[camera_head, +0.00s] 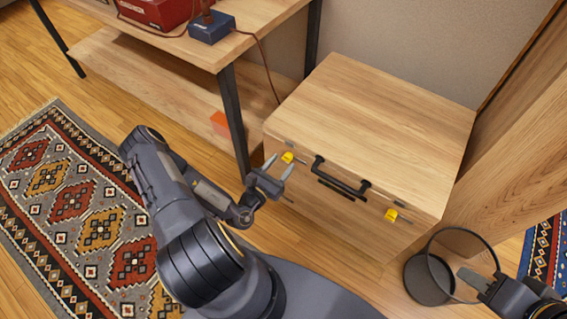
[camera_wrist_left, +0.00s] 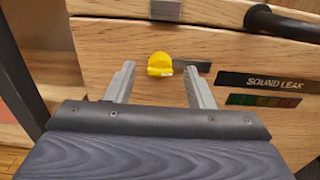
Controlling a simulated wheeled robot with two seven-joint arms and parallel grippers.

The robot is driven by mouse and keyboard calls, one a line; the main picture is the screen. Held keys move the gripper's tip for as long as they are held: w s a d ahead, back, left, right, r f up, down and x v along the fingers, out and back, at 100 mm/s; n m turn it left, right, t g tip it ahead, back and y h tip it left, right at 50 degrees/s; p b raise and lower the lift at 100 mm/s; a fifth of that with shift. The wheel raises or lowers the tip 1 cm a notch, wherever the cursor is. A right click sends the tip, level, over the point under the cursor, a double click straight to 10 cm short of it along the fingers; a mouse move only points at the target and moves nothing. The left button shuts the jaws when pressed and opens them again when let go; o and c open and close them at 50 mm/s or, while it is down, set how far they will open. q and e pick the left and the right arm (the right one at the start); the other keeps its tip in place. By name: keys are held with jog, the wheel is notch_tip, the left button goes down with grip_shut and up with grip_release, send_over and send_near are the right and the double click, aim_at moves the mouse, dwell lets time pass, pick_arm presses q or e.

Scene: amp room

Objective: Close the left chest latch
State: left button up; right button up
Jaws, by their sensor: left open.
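A wooden chest (camera_head: 385,112) with a black handle (camera_head: 340,178) on its front stands right of centre in the head view. The left latch is a small yellow piece (camera_head: 288,157) on the chest front, left of the handle. In the left wrist view the yellow latch (camera_wrist_left: 160,65) lies ahead of and between the fingertips. My left gripper (camera_head: 281,166) is open just in front of this latch; I cannot tell whether it touches. A second yellow latch (camera_head: 391,214) sits right of the handle. My right gripper (camera_head: 470,278) is at the lower right; its jaws are not clear.
A wooden table (camera_head: 190,50) with a red box (camera_head: 160,10) and a blue pedal (camera_head: 212,27) stands left of the chest. A dark mesh bin (camera_head: 430,280) is near my right gripper. A patterned rug (camera_head: 80,215) covers the left floor.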

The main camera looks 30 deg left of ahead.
pick_arm(q)
jog(key=shift+w+d, duration=0.1)
jog(key=shift+w, duration=0.75)
jog(key=c, duration=1)
